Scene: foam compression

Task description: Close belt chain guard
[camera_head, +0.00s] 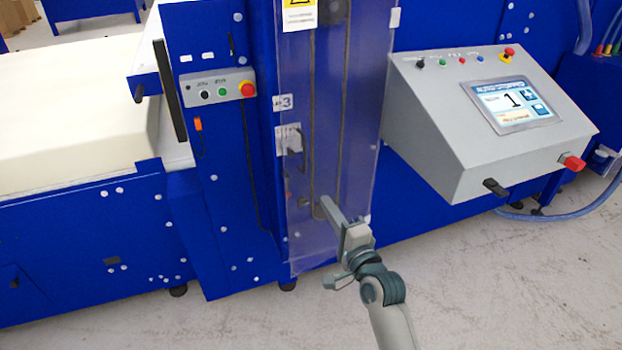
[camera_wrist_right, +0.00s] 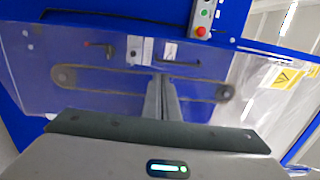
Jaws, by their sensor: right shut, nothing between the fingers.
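The chain guard is a tall clear panel (camera_head: 350,110) on the blue machine in the head view, with a yellow warning label at its top. The chain (camera_head: 345,150) shows through it. I cannot tell whether the guard sits flush. My right gripper (camera_head: 328,208) is shut and empty at the guard's lower part; contact is unclear. In the right wrist view the gripper's fingers (camera_wrist_right: 162,97) are together in front of the chain, between two round sprockets. The clear guard (camera_wrist_right: 255,85) and its yellow label show at the right there. My left gripper is out of view.
A grey control console (camera_head: 440,110) with a screen stands right of the guard. A button box (camera_head: 218,86) with a red emergency button is at its left. A pale foam block (camera_head: 70,115) lies further left. The concrete floor (camera_head: 500,290) in front is clear.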

